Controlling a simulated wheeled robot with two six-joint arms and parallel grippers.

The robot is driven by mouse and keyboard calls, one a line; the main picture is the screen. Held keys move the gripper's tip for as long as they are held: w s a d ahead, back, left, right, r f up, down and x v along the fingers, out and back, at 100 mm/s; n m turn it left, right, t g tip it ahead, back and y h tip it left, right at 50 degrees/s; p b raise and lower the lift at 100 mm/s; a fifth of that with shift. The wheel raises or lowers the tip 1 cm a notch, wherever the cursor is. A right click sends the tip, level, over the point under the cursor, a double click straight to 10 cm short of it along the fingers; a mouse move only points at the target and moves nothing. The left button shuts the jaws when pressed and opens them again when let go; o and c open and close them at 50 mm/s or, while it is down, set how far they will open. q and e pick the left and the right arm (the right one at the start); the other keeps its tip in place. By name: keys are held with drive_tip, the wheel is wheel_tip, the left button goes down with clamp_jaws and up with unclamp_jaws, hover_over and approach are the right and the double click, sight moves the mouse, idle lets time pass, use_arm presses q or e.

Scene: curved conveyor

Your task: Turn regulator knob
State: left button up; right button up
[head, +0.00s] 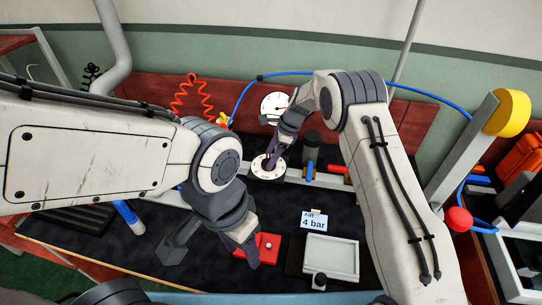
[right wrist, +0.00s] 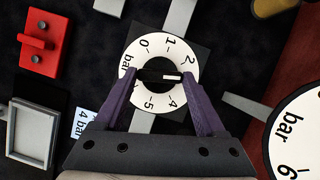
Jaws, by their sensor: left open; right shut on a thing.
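The regulator knob (right wrist: 158,77) is black with a white mark at its right end, inside a white dial ring (right wrist: 146,52) printed with numbers and "bar". The mark points right, between 2 and 4. My right gripper (right wrist: 160,80) is shut on the knob, one purple finger at each end. In the head view the ring (head: 268,167) lies under that gripper (head: 272,160), and the knob is mostly hidden. A round gauge (head: 274,104) with a red needle stands behind. A card (head: 313,221) reads "4 bar". My left gripper (head: 209,243) is open and empty, above the bench's front left.
A red block with a lever (head: 268,249) sits close to my left gripper. A grey-white framed tray (head: 331,257) lies to its right. A blue hose (head: 330,75) arches behind. A red ball (head: 458,219) and a yellow roller (head: 508,113) are at the right.

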drive_tip(key=n, duration=0.2)
drive_tip(key=n+g, duration=0.1)
drive_tip(key=n, duration=0.1)
drive_tip(key=shift+w+g, duration=0.2)
drive_tip(key=shift+g, duration=0.1)
drive_tip(key=n+b, duration=0.1)
drive_tip(key=n, duration=0.1)
drive_tip(key=shift+w+a+f+n+g+h, duration=0.1)
drive_tip(key=shift+n+g+h, duration=0.2)
drive_tip(key=shift+g+h, duration=0.1)
drive_tip(key=shift+n+g+b, duration=0.3)
drive_tip(key=shift+n+b, duration=0.25)
drive_tip(key=shift+n, duration=0.65)
drive_tip(key=o, duration=1.3)
drive_tip(key=shift+h, duration=0.3)
